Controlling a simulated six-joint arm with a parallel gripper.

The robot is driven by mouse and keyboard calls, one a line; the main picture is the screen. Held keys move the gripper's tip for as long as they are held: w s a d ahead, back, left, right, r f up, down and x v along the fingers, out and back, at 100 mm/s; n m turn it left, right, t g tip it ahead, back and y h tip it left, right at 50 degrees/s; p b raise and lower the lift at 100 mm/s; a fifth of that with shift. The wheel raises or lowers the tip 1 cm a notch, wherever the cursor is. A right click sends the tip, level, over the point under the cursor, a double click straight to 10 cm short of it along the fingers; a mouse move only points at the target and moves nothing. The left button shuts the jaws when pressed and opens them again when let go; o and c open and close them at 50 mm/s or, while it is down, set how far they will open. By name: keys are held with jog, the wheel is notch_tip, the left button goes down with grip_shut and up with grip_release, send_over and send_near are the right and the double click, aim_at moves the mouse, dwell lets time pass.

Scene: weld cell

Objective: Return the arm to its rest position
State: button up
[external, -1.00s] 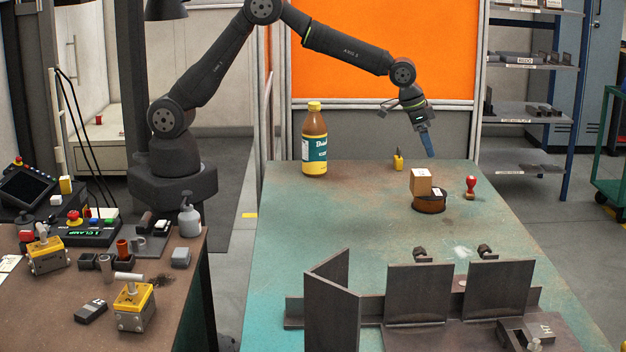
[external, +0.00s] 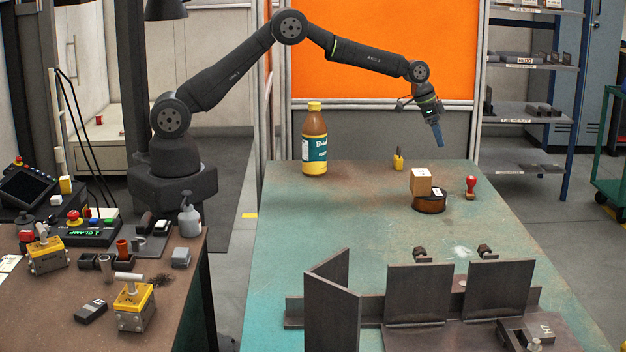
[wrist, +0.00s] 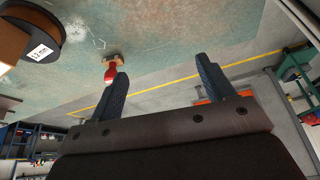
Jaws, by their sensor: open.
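My gripper (external: 438,135) hangs above the far right part of the green table (external: 300,230), pointing down, clear of everything. In the wrist view its two blue fingers (wrist: 165,85) stand wide apart with nothing between them. My arm reaches from its base at the left over the table's far end. A red stamp (external: 471,185) stands on the table below and to the right of the gripper; it also shows just left of the fingers in the wrist view (wrist: 110,72).
A cardboard box (external: 421,181) sits on a dark round spool (external: 430,205). A brown bottle (external: 314,140) and a small yellow bottle (external: 398,163) stand at the back. Steel plates (external: 418,294) stand at the front. A shelf rack (external: 530,110) is beyond the table's right edge.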

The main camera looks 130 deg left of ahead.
jog(key=shift+s+a+f, duration=0.3)
jog(key=shift+a+f, duration=0.2)
jog(key=shift+a, duration=0.15)
jog(key=shift+s+a+f, duration=0.3)
jog(key=shift+a+f, duration=0.15)
jog(key=shift+a, duration=0.25)
jog(key=shift+s+a+f, duration=0.3)
jog(key=shift+a+f, duration=0.2)
jog(key=shift+a, duration=0.15)
